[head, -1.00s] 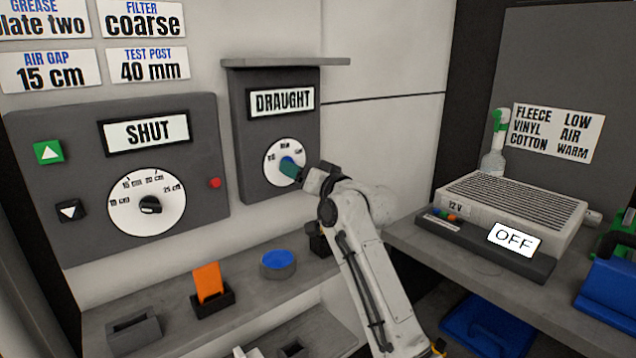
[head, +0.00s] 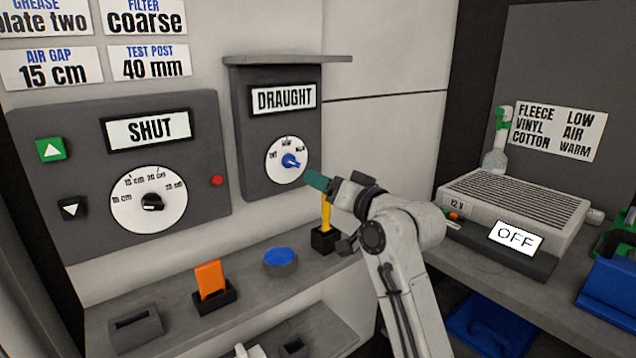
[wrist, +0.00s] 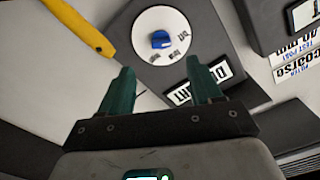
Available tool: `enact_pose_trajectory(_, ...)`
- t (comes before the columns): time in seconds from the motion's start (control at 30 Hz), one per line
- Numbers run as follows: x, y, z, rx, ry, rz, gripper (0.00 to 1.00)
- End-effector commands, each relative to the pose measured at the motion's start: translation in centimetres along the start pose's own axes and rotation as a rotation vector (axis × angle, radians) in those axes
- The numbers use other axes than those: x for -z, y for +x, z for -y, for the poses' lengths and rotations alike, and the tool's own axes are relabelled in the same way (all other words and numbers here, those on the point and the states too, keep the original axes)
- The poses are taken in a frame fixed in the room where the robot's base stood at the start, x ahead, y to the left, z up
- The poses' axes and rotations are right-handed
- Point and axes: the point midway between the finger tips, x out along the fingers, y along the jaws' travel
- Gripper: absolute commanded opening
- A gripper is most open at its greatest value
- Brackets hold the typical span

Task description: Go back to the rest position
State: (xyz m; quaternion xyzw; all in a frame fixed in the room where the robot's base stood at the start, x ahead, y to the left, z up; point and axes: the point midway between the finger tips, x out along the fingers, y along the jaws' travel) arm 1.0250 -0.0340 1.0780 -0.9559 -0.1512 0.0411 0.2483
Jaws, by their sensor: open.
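My gripper (head: 318,181) is open and empty, with green fingertips, in front of and to the right of the draught panel. In the wrist view its two fingers (wrist: 162,92) stand apart with nothing between them. The blue draught knob (head: 291,160) sits on a white dial on the dark DRAUGHT panel (head: 255,150), clear of my gripper. The blue knob (wrist: 162,40) also shows beyond the fingers in the wrist view.
A yellow-handled tool (head: 326,214) stands in a dark holder just below my gripper. A grilled 12 V box (head: 515,205) reading OFF stands at right. A shelf juts above the draught panel.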

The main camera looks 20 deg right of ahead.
Motion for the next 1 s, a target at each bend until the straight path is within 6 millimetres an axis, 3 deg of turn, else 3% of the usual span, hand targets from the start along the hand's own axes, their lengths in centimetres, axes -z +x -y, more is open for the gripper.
enact_pose_trajectory(0.17, -0.1, 0.0, 0.0, -0.001, 0.0, 0.002, 0.64)
enact_pose_trajectory(0.23, -1.5, -0.5, -0.5, -0.018, -0.002, 0.03, 0.64)
enact_pose_trajectory(0.37, -6.7, -2.8, -2.3, -0.089, -0.013, 0.144, 0.64)
enact_pose_trajectory(0.47, -12.3, -6.1, -3.9, -0.164, -0.031, 0.275, 0.64)
enact_pose_trajectory(0.57, -17.6, -10.3, -5.4, -0.241, -0.052, 0.416, 0.64)
enact_pose_trajectory(0.7, -24.1, -17.5, -6.8, -0.342, -0.081, 0.618, 0.64)
enact_pose_trajectory(0.9, -30.7, -29.7, -7.5, -0.476, -0.12, 0.916, 0.64)
enact_pose_trajectory(1.0, -32.6, -36.0, -7.4, -0.536, -0.138, 1.061, 0.64)
